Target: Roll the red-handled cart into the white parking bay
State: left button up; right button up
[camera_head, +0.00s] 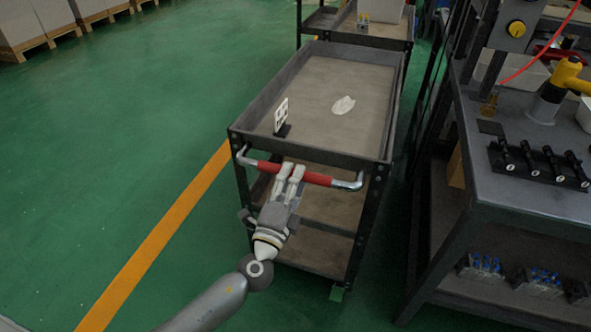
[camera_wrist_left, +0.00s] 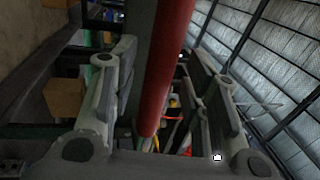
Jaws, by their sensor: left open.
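The cart (camera_head: 308,151) is a dark metal cart with a beige top tray and lower shelves. Its red handle (camera_head: 318,179) is a bar with silver bent ends on the near side. My left gripper (camera_head: 292,172) is at the handle, left of its middle, with its fingers open. In the left wrist view the red bar (camera_wrist_left: 165,70) runs between the two fingers, with gaps on both sides. My right gripper is not in view. No white parking bay shows in these frames.
A white marker card (camera_head: 281,115) and a pale crumpled item (camera_head: 343,105) are on the cart's top. A workbench (camera_head: 515,190) stands close on the right. Another cart (camera_head: 375,27) is just behind. Green floor with an orange line (camera_head: 165,230) is free on the left.

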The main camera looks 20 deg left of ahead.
pick_arm(q)
jog(key=shift+w+r, duration=0.2)
jog(key=shift+w, duration=0.9)
grip_shut()
